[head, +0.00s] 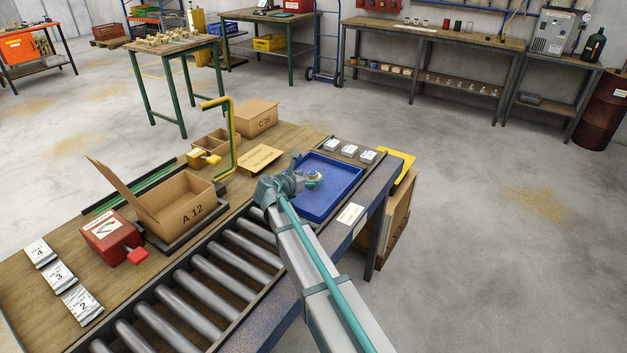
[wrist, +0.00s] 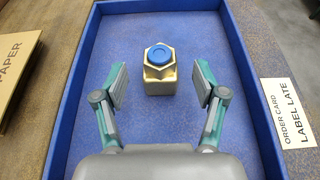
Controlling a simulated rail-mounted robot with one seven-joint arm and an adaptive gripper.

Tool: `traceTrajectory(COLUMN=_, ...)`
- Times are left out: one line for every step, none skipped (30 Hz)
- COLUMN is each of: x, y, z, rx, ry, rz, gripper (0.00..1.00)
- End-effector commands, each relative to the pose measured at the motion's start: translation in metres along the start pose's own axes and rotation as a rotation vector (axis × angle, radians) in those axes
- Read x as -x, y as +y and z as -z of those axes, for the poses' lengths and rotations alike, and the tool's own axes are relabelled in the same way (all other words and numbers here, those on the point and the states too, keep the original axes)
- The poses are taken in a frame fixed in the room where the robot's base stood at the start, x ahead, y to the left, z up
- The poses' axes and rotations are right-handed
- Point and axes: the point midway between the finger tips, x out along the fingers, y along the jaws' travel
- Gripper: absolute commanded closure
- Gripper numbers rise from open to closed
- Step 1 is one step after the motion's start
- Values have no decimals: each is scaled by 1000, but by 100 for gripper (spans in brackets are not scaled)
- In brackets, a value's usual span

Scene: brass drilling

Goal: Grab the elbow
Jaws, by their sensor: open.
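The elbow is a small brass fitting (wrist: 160,75) with a hex end and a blue round face or cap on top. It sits in the blue tray (wrist: 245,100), a little above the picture's middle in the wrist view. My gripper (wrist: 160,86) is open, with one finger on each side of the fitting and clear gaps to both. The fitting is also partly visible in the head view (head: 313,178), beside the end of my arm. The tray (head: 345,185) stands at the right end of the bench. My fingers are hard to make out in the head view.
The tray's raised walls surround the gripper. An order card (head: 351,214) is on the bench's front edge. Three white-labelled items (head: 350,150) lie behind the tray. A roller conveyor (head: 200,285), an open box marked A 12 (head: 180,203) and a red device (head: 110,238) stand left.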

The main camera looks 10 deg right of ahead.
Motion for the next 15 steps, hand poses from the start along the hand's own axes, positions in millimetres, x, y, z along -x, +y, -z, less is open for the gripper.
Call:
traceTrajectory(x=-8, y=1, z=-1, rx=1, ry=1, rz=2, gripper=29)
traceTrajectory(x=-13, y=1, z=-1, rx=0, ry=1, rz=3, gripper=29)
traceTrajectory(x=-19, y=1, z=-2, rx=0, ry=1, rz=3, gripper=29)
traceTrajectory(x=-23, y=1, z=-2, rx=0, ry=1, rz=3, gripper=29)
traceTrajectory(x=-27, y=1, z=-1, rx=-1, ry=1, rz=2, gripper=29)
traceTrajectory(x=-31, y=1, z=-1, rx=-1, ry=0, rz=2, gripper=29)
traceTrajectory(x=-33, y=1, z=-1, rx=-1, ry=0, rz=2, gripper=29)
traceTrajectory(x=-35, y=1, z=-1, rx=-1, ry=0, rz=2, gripper=29)
traceTrajectory(x=-37, y=0, z=0, rx=-1, ry=0, rz=1, gripper=29)
traceTrajectory(x=-37, y=0, z=0, rx=-1, ry=0, rz=1, gripper=29)
traceTrajectory(x=-37, y=0, z=0, rx=-1, ry=0, rz=1, gripper=29)
traceTrajectory(x=-37, y=0, z=0, rx=-1, ry=0, rz=1, gripper=29)
traceTrajectory(x=-37, y=0, z=0, rx=-1, ry=0, rz=1, gripper=29)
traceTrajectory(x=-37, y=0, z=0, rx=-1, ry=0, rz=1, gripper=29)
traceTrajectory(x=-37, y=0, z=0, rx=-1, ry=0, rz=1, gripper=29)
